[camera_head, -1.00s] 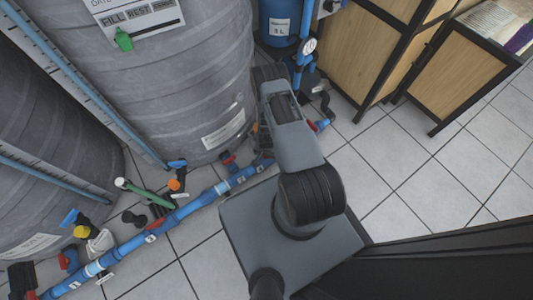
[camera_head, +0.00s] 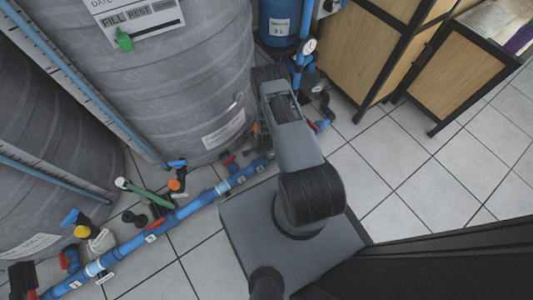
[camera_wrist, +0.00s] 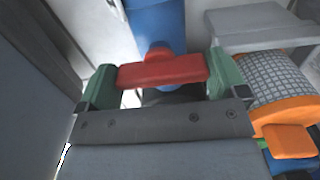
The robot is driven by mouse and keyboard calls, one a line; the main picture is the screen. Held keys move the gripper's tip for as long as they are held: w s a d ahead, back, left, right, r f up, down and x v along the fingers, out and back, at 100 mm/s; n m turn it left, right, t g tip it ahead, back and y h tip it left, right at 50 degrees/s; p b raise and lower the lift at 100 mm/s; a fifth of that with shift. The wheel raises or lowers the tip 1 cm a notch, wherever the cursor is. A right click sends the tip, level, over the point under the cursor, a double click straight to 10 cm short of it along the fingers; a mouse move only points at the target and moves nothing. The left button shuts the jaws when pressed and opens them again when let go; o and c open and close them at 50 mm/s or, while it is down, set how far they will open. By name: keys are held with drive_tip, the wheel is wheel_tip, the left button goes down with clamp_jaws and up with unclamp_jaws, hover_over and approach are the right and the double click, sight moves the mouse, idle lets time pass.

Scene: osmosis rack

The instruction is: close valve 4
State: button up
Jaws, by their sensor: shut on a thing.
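A red valve handle (camera_wrist: 162,71) spans the gap between the two green fingers of my gripper (camera_wrist: 162,80) in the wrist view. The fingers touch its two ends, and my gripper is shut on it. The handle lies crosswise, in front of a blue pipe (camera_wrist: 157,22). No number shows on this valve, so I cannot tell from the picture that it is valve 4. In the head view my arm hides the gripper and this handle. Other red handles, one of them at the pipe's near left end (camera_head: 69,260), sit along the blue floor pipe (camera_head: 130,244).
Large grey tanks (camera_head: 190,75) stand on the left, close to my arm. A blue container (camera_head: 281,22) and a wooden cabinet (camera_head: 350,45) stand behind it. An orange part (camera_wrist: 290,140) is close to the right finger. Tiled floor (camera_head: 400,150) is clear on the right.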

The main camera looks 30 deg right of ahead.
idle(0.5)
drive_tip(key=o, duration=0.6)
wheel_tip(320, 180, up, 14)
drive_tip(key=p, duration=0.8)
drive_tip(key=shift+f, duration=0.1)
